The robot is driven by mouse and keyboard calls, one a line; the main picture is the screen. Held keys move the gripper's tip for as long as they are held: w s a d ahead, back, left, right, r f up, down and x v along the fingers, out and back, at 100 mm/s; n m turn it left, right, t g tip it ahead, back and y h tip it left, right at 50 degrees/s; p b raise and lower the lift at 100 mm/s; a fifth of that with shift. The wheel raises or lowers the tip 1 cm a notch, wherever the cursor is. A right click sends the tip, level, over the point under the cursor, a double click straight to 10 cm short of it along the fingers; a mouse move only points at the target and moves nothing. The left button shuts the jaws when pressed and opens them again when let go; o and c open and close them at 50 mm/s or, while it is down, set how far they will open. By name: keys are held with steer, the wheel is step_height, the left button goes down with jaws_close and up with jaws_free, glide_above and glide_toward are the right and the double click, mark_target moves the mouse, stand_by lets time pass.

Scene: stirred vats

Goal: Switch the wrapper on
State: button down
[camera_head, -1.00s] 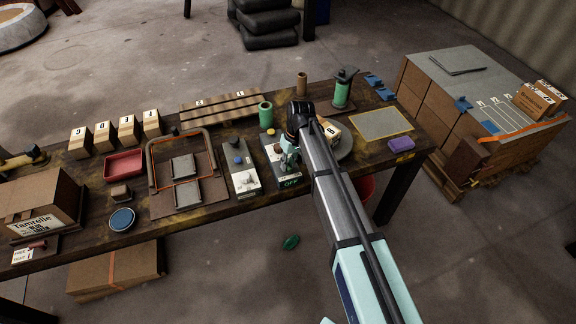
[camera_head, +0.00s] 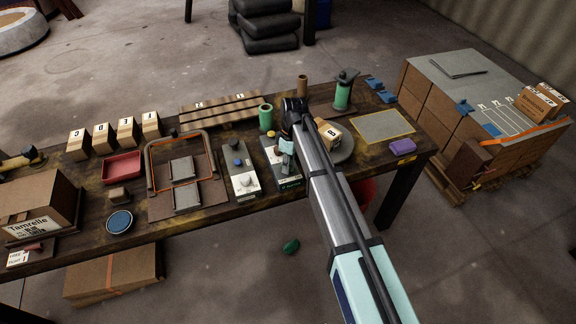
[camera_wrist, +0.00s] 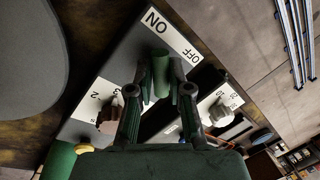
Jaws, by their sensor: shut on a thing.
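The wrapper's switch panel (camera_wrist: 125,58) is a grey box with a white strip marked ON and OFF, filling the middle of the wrist view. A green cylindrical handle (camera_wrist: 160,70) stands out from it, between the two labels as seen from here. My gripper (camera_wrist: 162,92) is shut on this handle, one finger on each side. A numbered dial with a brown knob (camera_wrist: 106,118) is on the same panel, partly behind a finger. In the head view, my gripper (camera_head: 287,163) is over the panel (camera_head: 290,184) and hides most of its top.
The grey turntable (camera_head: 344,153) with a wooden block (camera_head: 328,133) on it is close to the right of my arm. A second control box (camera_head: 242,178) with a blue button stands to the left. A green spool stand (camera_head: 344,90) is behind. A purple block (camera_head: 402,147) lies at right.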

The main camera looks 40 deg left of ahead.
steer(key=shift+f, duration=0.1)
stand_by(0.3)
steer(key=c, duration=1.1)
jaws_free()
steer(key=r, duration=0.4)
steer(key=w+r, duration=0.1)
steer(key=r, duration=0.3)
steer(key=w+r, duration=0.1)
steer(key=r, duration=0.3)
steer(key=shift+w+a, duration=0.15)
steer(key=shift+a, duration=0.05)
